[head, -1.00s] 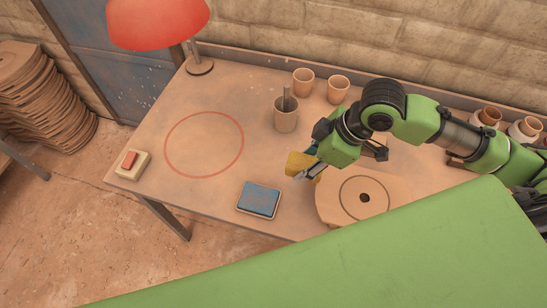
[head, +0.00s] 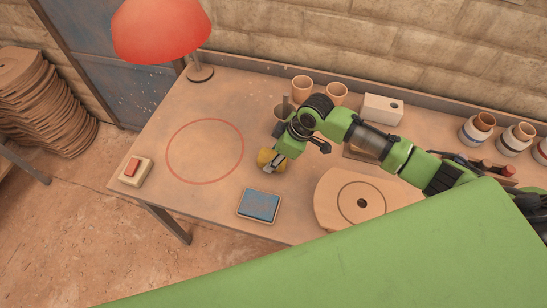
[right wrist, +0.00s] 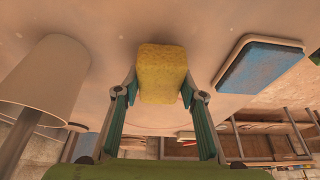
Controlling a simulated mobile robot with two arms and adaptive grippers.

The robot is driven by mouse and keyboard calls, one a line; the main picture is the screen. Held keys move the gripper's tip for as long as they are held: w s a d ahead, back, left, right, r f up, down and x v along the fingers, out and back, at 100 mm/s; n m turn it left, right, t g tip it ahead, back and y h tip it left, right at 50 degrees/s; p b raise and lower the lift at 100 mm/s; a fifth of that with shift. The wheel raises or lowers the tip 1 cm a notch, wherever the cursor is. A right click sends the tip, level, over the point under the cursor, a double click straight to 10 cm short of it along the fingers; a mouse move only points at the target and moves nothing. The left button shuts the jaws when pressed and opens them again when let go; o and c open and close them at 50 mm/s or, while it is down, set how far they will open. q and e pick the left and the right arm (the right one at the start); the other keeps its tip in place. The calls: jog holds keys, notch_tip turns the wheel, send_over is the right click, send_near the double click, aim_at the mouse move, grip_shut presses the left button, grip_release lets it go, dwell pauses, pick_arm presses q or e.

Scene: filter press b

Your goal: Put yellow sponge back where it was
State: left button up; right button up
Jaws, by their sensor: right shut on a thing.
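The yellow sponge (head: 267,159) is held in my right gripper (head: 272,163), over the table between the red circle and the blue pad. In the right wrist view the sponge (right wrist: 162,73) sits between the two fingers, which are shut on its sides. Whether the sponge touches the table is hard to tell. My left gripper is not in view.
A blue pad in a tray (head: 260,204) lies just in front of the sponge. A red circle (head: 206,180) is drawn on the table to the left, and its inside is empty. A round-holed board (head: 330,214) lies to the right.

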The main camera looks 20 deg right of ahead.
jog(key=shift+f, duration=0.65)
jog(key=shift+f, duration=0.2)
jog(key=o, duration=1)
jog(key=shift+r, duration=0.1)
jog(key=v, duration=1.2)
jog(key=shift+a+r+b, duration=0.1)
jog(key=shift+r+b, duration=0.05)
jog(key=shift+b, duration=0.2)
